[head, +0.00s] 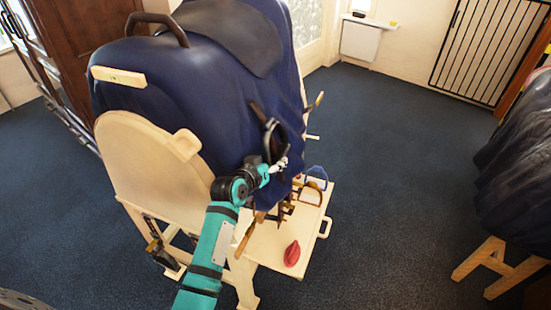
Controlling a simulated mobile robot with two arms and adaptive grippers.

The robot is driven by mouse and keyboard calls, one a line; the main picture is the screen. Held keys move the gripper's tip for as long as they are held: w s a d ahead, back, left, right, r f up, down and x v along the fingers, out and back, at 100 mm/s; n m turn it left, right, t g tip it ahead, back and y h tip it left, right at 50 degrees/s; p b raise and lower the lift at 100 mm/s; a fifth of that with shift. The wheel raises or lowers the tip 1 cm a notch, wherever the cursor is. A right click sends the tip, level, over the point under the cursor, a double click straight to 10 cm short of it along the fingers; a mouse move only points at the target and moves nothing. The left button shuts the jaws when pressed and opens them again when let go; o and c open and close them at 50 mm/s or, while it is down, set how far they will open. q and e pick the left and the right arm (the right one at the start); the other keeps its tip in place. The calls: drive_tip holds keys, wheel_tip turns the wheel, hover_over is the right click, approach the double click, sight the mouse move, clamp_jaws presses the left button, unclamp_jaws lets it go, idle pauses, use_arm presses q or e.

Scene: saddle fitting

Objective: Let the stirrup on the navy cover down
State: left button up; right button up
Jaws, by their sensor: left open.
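The navy cover (205,95) is draped over a wooden stand in the middle of the head view. A dark stirrup (267,141) is at the right side of the cover, held up near a short dark strap or peg (257,111). My left gripper (284,163) is open at the lower end of the stirrup. I cannot tell whether it touches the stirrup. The gripper and wrist hide part of the cover below. My right gripper is not in view.
A pale shelf (265,245) below the cover holds a red object (292,253), a blue loop (317,172) and brown pieces (313,190). A dark covered form (520,165) on a wooden stand is at the right. The carpet between is clear.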

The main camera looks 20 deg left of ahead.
use_arm(q)
drive_tip(key=shift+x, duration=1.35)
clamp_jaws()
drive_tip(key=shift+f, duration=0.1)
